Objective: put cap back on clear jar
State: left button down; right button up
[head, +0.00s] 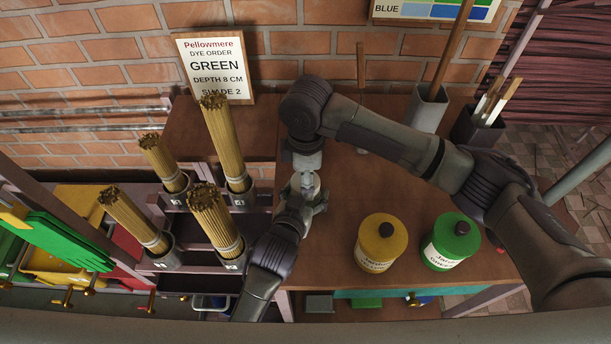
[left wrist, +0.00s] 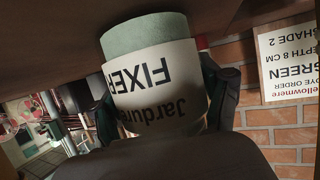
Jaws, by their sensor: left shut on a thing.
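The clear jar (head: 309,184) stands between my two grippers near the middle of the head view, mostly covered by them. In the left wrist view the jar (left wrist: 150,90) appears upside down, pale green with a white label reading FIXER. My left gripper (head: 305,196) is shut around its side; its dark fingers show on both sides of the jar in the wrist view. My right gripper (head: 306,163) points down right above the jar. Its fingertips are hidden, so I cannot tell whether it holds anything. I cannot make out the cap.
A yellow jar (head: 381,243) and a green jar (head: 451,241), both with dark knobs, stand on the brown table (head: 335,235) at the right. Bundles of sticks (head: 215,222) stand in holders at the left. A GREEN order sign (head: 216,66) leans on the brick wall.

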jog(key=o, duration=1.3)
jog(key=shift+s, duration=0.1)
jog(key=shift+r, duration=2.3)
jog(key=shift+c, duration=0.2)
